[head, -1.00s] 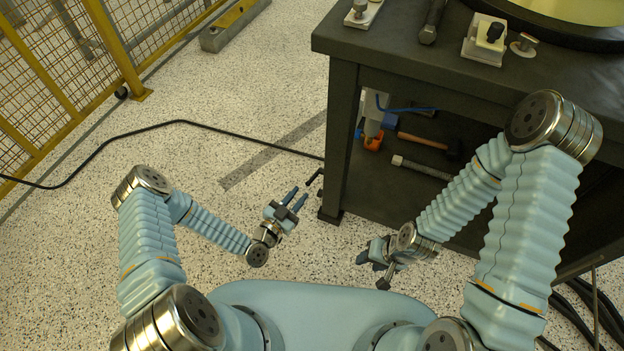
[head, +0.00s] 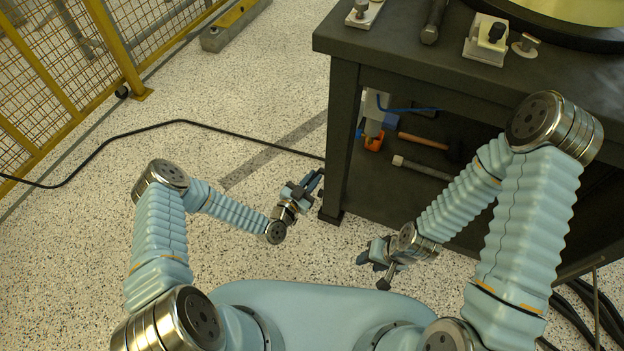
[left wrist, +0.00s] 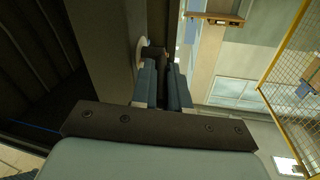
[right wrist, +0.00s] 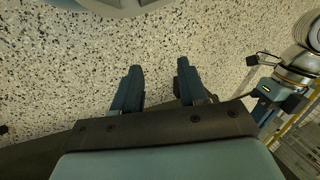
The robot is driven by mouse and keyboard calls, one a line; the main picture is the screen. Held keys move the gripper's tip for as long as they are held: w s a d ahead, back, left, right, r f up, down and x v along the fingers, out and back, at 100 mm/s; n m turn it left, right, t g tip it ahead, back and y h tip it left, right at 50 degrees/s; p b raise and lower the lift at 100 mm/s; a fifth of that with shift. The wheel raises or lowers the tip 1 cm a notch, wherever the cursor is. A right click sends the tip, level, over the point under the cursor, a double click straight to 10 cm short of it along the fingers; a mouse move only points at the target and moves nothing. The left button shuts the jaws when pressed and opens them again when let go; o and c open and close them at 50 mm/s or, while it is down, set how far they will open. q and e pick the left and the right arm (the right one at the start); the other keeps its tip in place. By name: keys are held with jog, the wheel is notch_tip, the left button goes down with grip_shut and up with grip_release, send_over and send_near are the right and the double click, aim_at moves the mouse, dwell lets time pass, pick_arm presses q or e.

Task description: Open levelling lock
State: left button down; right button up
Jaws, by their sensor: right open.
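The levelling lock is a dark lever with a pale round base, on the side of the bench leg (head: 344,140). In the left wrist view the lever (left wrist: 153,52) shows between and just beyond my left fingertips. My left gripper (head: 313,182) is at the leg's left side, its fingers close together on the lever; in the head view they mostly hide it. The left fingers also show in the left wrist view (left wrist: 163,82). My right gripper (head: 366,257) is open and empty above the floor, in front of the bench; its spread fingers show in the right wrist view (right wrist: 160,85).
The dark bench (head: 400,50) stands at the right, with a hammer (head: 423,141) and other tools on its lower shelf. A black cable (head: 180,122) crosses the speckled floor. Yellow fencing (head: 70,70) stands at the left.

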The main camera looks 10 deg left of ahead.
pick_arm(q)
jog(key=shift+r, duration=0.1)
jog(key=shift+r+g+y+p, duration=0.3)
jog(key=shift+r+g+p, duration=0.2)
jog(key=shift+p, duration=0.45)
jog(key=g+p, duration=0.1)
jog(key=r+g+y+p, duration=0.1)
jog(key=p, duration=0.1)
jog(key=shift+w+n, duration=0.25)
jog(key=shift+n, duration=0.05)
jog(key=shift+w+d+r+g+y+p, duration=0.1)
jog(key=shift+w+r+g+y+p, duration=0.1)
jog(key=shift+g+y+p, duration=0.55)
jog(key=shift+w+g+p, duration=0.1)
jog(key=shift+g+p, duration=0.25)
jog(key=shift+g, duration=0.4)
jog(key=c, duration=1.4)
grip_release()
